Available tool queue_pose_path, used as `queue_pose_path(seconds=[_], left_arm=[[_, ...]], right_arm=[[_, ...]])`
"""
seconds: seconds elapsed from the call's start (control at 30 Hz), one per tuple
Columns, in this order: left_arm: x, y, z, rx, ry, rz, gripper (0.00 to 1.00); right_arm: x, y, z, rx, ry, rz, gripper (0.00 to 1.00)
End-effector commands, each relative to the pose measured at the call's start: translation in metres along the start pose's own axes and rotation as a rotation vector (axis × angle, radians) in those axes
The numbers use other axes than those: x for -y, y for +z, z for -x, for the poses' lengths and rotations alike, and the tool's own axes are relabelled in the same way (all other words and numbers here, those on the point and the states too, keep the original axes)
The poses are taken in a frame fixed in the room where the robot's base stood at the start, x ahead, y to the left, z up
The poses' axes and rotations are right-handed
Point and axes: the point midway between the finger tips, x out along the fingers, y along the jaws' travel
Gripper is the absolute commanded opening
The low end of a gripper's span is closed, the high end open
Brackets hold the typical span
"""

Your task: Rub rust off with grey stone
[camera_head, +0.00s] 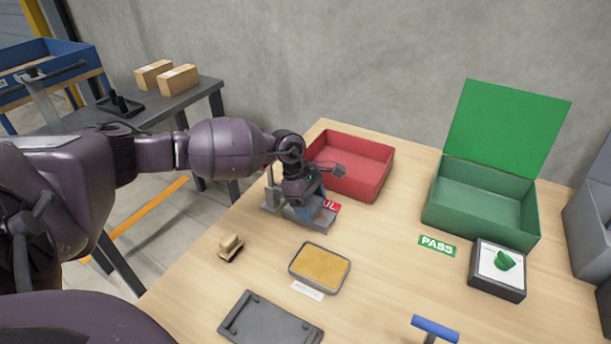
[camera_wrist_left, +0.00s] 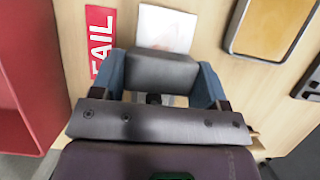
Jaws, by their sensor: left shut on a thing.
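My left gripper (camera_head: 302,205) reaches down at the back left of the wooden table, in front of the red bin. In the left wrist view its two blue-grey fingers (camera_wrist_left: 160,82) are shut on a dark grey block (camera_wrist_left: 160,70), which looks like the grey stone. In the head view the arm hides most of this block. I cannot tell whether the block touches the fixture. I make out no rust patch clearly. My right gripper is not in view.
The red bin (camera_head: 375,180) is close behind my gripper. A tray with a tan pad (camera_head: 320,268), a small wooden-topped brush (camera_head: 230,246) and a black tray (camera_head: 270,322) lie nearer.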

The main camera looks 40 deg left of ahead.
Motion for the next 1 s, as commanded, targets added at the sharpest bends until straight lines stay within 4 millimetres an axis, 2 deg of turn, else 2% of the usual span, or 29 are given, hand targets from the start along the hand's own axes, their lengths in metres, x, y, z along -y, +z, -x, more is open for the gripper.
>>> queue_pose_path(seconds=[0.03, 0.1, 0.37, 0.8, 1.0], left_arm=[[0.003, 0.003, -0.007, 0.001, -0.010, 0.000, 0.38], [0.003, 0.006, -0.009, 0.002, -0.011, 0.001, 0.38], [0.004, 0.013, -0.013, 0.002, -0.013, 0.001, 0.38], [0.004, 0.042, -0.022, 0.003, -0.013, -0.001, 0.38], [0.004, 0.043, -0.023, 0.002, -0.013, 0.001, 0.38]], right_arm=[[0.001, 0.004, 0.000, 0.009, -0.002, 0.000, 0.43], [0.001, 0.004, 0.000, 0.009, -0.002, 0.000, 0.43], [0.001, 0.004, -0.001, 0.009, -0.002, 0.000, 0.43], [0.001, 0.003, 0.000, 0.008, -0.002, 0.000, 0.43], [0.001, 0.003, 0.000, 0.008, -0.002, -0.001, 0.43]])
